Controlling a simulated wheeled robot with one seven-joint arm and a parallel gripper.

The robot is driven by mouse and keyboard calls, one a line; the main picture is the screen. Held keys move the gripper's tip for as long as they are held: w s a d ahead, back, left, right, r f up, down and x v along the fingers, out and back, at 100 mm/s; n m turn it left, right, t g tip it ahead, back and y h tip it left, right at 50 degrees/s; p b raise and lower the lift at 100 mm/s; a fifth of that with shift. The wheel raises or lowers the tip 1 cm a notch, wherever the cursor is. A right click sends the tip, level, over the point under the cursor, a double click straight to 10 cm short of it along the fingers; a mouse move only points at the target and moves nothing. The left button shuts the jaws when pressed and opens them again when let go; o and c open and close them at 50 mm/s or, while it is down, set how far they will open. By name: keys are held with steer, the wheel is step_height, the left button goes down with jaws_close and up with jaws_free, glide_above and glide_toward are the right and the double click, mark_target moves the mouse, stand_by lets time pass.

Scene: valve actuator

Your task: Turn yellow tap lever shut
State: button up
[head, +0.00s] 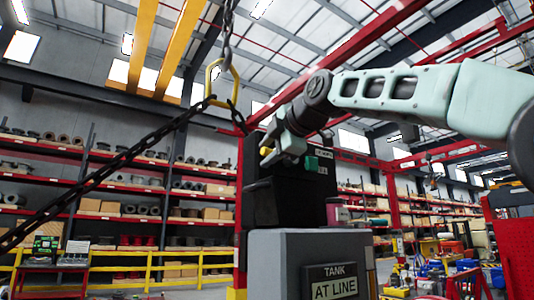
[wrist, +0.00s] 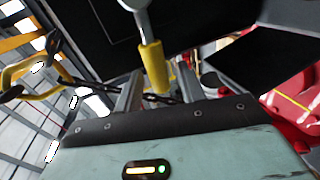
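The yellow tap lever (wrist: 154,66) shows in the wrist view as a yellow sleeve on a grey metal arm that comes from the top edge. Its lower end lies between the two grey fingers of my gripper (wrist: 160,92), with gaps at both sides; I cannot tell how deep it sits between them. In the head view my gripper (head: 284,149) is at the upper part of a black housing (head: 290,197), and a small yellow tip (head: 266,151) shows beside it. The rest of the lever and the tap body are hidden there.
The housing stands on a grey tank (head: 290,262) with a sign reading "TANK AT LINE" (head: 334,284). A dark chain (head: 110,165) and a yellow ring (head: 222,82) hang left of my gripper. Shelves (head: 120,190) and a yellow railing (head: 150,270) stand behind.

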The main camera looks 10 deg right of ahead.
steer(key=b+v, duration=0.4)
steer(key=v, duration=1.2)
steer(key=shift+s, duration=0.4)
steer(key=w+a+f+m+g, duration=0.2)
steer(key=a+f, duration=0.2)
steer(key=f, duration=0.5)
steer(key=w+a+f+m+g, duration=0.2)
steer(key=w+a+f, duration=0.15)
steer(key=f, duration=0.55)
steer(key=s+a+f+m+g, duration=0.2)
steer(key=a+f, duration=0.1)
steer(key=f, duration=0.6)
steer(key=s+a+f+m+g, duration=0.1)
steer(key=s+a+f+g, duration=0.1)
steer(key=f, duration=0.7)
steer(key=s+f+m+g+h, duration=0.15)
steer(key=s+f, duration=0.25)
steer(key=f, duration=0.4)
steer(key=s+f+m+g+h, duration=0.15)
steer(key=s+f, duration=0.25)
steer(key=f, duration=0.4)
steer(key=s+d+f+m+g+h, duration=0.1)
steer(key=s+d+f+m+g, duration=0.2)
steer(key=s+f, duration=1.1)
steer(key=shift+s+d+m+h, duration=0.2)
steer(key=shift+d+m+h, duration=0.1)
steer(key=shift+d, duration=0.9)
steer(key=shift+c, duration=0.3)
